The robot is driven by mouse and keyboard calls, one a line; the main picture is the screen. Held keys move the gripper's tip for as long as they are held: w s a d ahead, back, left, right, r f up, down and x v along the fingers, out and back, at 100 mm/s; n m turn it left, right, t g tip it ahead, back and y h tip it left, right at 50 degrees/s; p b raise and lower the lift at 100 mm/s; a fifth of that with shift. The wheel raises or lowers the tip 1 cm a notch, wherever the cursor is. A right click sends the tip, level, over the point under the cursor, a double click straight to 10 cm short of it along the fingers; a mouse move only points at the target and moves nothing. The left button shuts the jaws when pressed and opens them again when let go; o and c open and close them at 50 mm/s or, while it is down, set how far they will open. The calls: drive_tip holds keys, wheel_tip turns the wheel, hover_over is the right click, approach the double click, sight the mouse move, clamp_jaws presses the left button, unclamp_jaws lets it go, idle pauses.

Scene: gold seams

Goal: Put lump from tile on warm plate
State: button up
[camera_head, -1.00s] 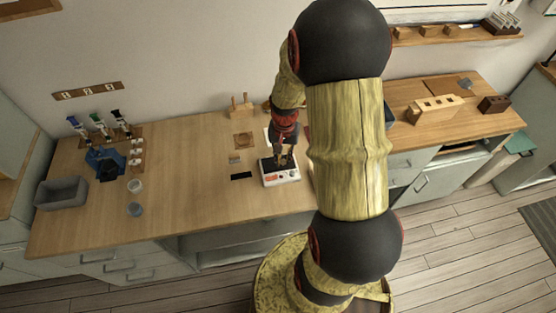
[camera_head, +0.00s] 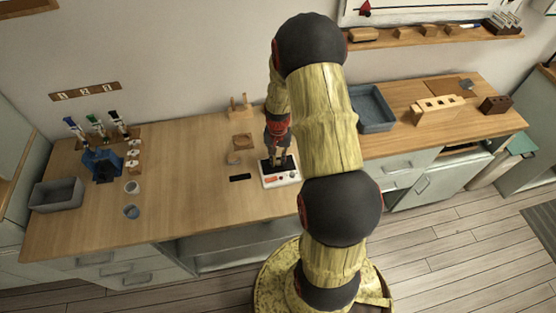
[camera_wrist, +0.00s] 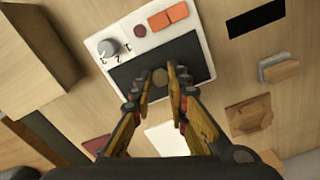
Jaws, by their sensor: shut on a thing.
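The warm plate (camera_head: 289,179) is a white device with a black top on the bench. In the wrist view the warm plate (camera_wrist: 105,52) shows a round knob, a dark red button and two orange keys. My gripper (camera_head: 279,163) is right over its black top. In the wrist view my gripper (camera_wrist: 161,74) is shut on a small brownish lump (camera_wrist: 160,77), which sits between the fingertips against the black surface. Whether the lump touches the plate is hard to tell. A pale square (camera_wrist: 167,139), possibly the tile, lies beside the plate, partly hidden by my fingers.
A black strip (camera_wrist: 255,19), a small grey-and-wood block (camera_wrist: 278,69) and a wooden square (camera_wrist: 249,117) lie near the plate. A grey bin (camera_head: 57,196) and bottles stand at the left. A blue-grey tray (camera_head: 374,108) is at the right.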

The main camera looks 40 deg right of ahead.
sight(278, 162)
drive_tip(key=shift+f, duration=0.1)
drive_tip(key=o, duration=0.8)
drive_tip(key=shift+c, duration=0.2)
drive_tip(key=a+r+n+t+p, duration=0.1)
drive_tip(key=a+r, duration=0.2)
drive_tip(key=r, duration=0.7)
drive_tip(key=a+r+n+p, duration=0.1)
drive_tip(key=a+r, duration=0.2)
drive_tip(key=r, duration=0.8)
drive_tip(key=s+a+r+n+t, duration=0.2)
drive_tip(key=s+a+r+n, duration=0.1)
drive_tip(key=a+r, duration=0.65)
drive_tip(key=s+a+r+n+t, duration=0.2)
drive_tip(key=s+a+r+n, duration=0.3)
drive_tip(key=s+a+r, duration=0.3)
drive_tip(key=s+a, duration=0.2)
drive_tip(key=s, duration=0.2)
drive_tip(key=shift+a+r+n+t, duration=0.3)
drive_tip(key=shift+a+r+n, duration=0.1)
